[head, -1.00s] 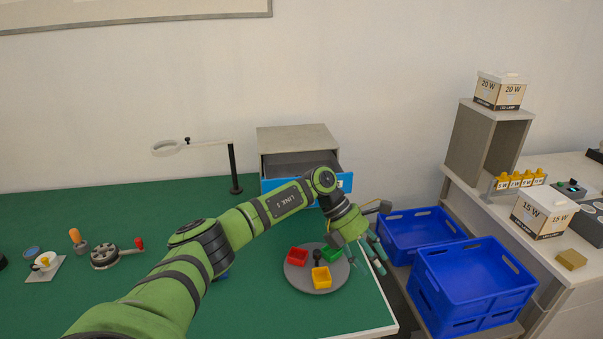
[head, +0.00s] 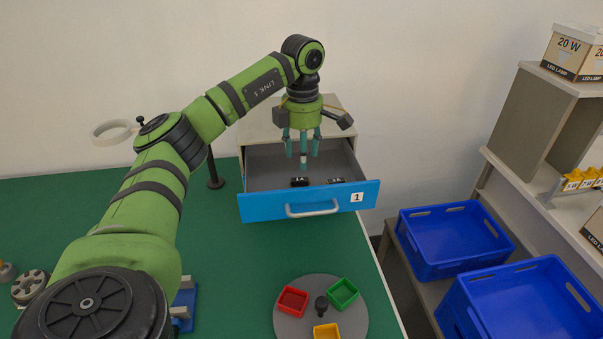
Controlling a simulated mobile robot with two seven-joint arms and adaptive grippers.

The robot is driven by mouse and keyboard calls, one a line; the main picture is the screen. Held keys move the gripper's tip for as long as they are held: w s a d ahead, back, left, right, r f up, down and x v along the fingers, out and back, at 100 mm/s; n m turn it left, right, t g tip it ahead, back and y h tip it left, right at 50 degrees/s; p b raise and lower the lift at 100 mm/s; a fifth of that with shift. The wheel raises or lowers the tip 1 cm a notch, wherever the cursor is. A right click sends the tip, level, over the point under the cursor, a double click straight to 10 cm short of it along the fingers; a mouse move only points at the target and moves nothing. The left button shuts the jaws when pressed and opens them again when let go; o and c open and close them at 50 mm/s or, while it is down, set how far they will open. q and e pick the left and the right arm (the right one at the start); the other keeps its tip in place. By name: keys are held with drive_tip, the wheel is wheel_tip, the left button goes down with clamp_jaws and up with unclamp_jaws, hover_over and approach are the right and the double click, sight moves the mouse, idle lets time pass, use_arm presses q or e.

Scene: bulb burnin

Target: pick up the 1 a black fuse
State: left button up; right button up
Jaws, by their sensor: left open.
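The 1 A black fuse (head: 300,182) lies in the open drawer with the blue front (head: 270,207), left of a second black fuse (head: 335,181). My left gripper (head: 303,158) points down over the drawer with its fingers spread and nothing between them. Its fingertips are above and a little behind the 1 A fuse; the exact height gap is hard to tell. My right gripper is not in view.
A grey turntable (head: 290,324) with red, green and yellow bins stands at the table's front right. Blue crates (head: 455,240) stand to the right. A magnifier lamp (head: 213,170) stands left of the drawer cabinet (head: 345,105).

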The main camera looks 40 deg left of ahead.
sight(301, 178)
use_arm(q)
drive_tip(key=shift+s+f+p, duration=0.15)
drive_tip(key=shift+f+p, duration=0.25)
drive_tip(key=shift+f, duration=0.35)
wheel_tip(301, 178, down, 4)
drive_tip(key=shift+f+p, duration=0.2)
drive_tip(key=shift+p, duration=0.8)
drive_tip(key=shift+a+f, duration=0.1)
drive_tip(key=shift+f, duration=0.2)
drive_tip(key=c, duration=0.8)
drive_tip(key=shift+c, duration=0.6)
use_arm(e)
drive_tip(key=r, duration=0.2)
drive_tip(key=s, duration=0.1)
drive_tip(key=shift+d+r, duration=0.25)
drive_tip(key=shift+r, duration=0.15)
